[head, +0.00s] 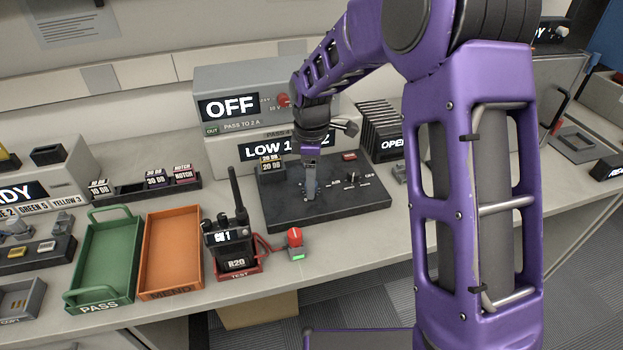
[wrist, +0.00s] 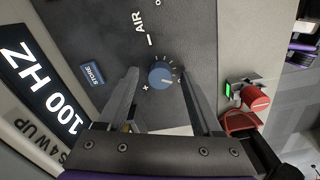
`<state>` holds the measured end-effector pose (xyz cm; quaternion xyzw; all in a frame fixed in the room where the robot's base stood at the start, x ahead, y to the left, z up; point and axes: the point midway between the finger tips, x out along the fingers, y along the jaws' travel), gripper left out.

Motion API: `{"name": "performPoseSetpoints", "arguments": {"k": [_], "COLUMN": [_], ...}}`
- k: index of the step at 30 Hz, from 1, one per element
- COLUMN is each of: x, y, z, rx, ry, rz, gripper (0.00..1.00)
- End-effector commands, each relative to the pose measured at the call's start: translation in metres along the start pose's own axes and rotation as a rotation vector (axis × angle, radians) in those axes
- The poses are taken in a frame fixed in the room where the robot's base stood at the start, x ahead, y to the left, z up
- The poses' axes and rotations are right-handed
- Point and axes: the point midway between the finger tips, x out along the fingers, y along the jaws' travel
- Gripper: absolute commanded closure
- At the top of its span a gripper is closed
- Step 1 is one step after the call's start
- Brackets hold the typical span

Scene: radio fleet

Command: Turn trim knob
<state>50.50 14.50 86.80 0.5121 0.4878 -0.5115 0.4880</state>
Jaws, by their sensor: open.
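The blue trim knob (wrist: 161,77) sits on a dark panel (wrist: 185,25) in the wrist view, with tick marks around it and a plus and a minus printed beside it. A pale pointer line crosses its face. My gripper (wrist: 160,72) is open, with one finger on each side of the knob; I cannot tell whether either touches it. In the head view my gripper (head: 310,182) points down over the black panel unit (head: 288,215) and hides the knob. A blue STORE button (wrist: 92,75) lies left of the knob in the wrist view.
A radio (head: 230,245) stands in a red TEST cradle beside a red knob (head: 294,237). A green PASS tray (head: 88,213) and an orange MEND tray (head: 145,285) lie further left.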

Motion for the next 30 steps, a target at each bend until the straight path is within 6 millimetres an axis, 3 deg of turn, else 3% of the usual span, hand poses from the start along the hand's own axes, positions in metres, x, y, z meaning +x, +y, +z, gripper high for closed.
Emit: {"name": "performPoseSetpoints", "arguments": {"k": [4, 15, 30], "x": [-0.0001, -0.0003, -0.0014], "y": [-0.0001, -0.0001, -0.0003], "z": [0.0001, 0.0001, 0.0002], "rx": [0.0, 0.0, 0.105], "ry": [0.0, 0.0, -0.001], "rz": [0.0, -0.001, -0.001], "gripper": [0.37, 1.0, 1.0]}}
